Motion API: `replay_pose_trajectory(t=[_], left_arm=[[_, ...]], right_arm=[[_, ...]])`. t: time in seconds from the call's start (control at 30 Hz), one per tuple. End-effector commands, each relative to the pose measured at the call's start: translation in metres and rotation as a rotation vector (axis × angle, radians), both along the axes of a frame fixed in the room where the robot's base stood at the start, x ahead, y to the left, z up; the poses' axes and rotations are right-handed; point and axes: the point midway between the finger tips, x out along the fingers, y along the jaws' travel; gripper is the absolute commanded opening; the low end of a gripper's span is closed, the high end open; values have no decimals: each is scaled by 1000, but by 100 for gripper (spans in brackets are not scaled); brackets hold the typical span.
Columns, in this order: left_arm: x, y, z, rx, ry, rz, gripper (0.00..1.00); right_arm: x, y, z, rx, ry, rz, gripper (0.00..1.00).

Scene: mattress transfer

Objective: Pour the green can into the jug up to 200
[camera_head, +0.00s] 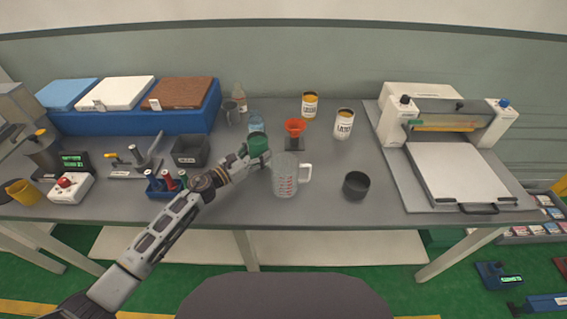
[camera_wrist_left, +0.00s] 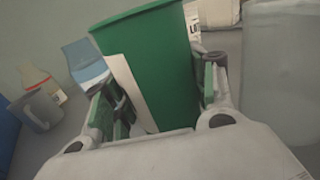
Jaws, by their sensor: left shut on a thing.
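My left gripper (camera_head: 246,157) is shut on the green can (camera_head: 258,145). The can is up beside the jug's upper left, close to its rim. The can also shows large between the green-padded fingers in the left wrist view (camera_wrist_left: 158,65), slightly tilted. The clear measuring jug (camera_head: 286,180) stands upright on the table with red markings and a handle on its right. Its level cannot be read. Part of the jug shows at the right edge of the left wrist view (camera_wrist_left: 285,75). My right gripper is not in view.
A dark cup (camera_head: 356,185) stands right of the jug. A red funnel on a stand (camera_head: 295,128), two labelled tins (camera_head: 344,123) and a blue-tinted bottle (camera_head: 255,121) are behind. A black bin (camera_head: 189,151) is left. A press machine (camera_head: 450,150) fills the right side.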

Motion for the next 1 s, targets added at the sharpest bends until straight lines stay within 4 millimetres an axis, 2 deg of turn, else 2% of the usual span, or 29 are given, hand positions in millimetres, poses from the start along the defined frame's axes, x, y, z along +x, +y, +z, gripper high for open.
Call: replay_pose_trajectory(t=[0.37, 0.73, 1.0], left_arm=[[-2, -2, 5, 58, -61, 1, 16], [-8, -8, 14, 188, -193, 2, 16], [-9, -10, 16, 225, -229, 1, 16]], right_arm=[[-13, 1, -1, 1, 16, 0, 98], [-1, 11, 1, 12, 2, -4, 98], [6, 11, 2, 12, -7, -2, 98]])
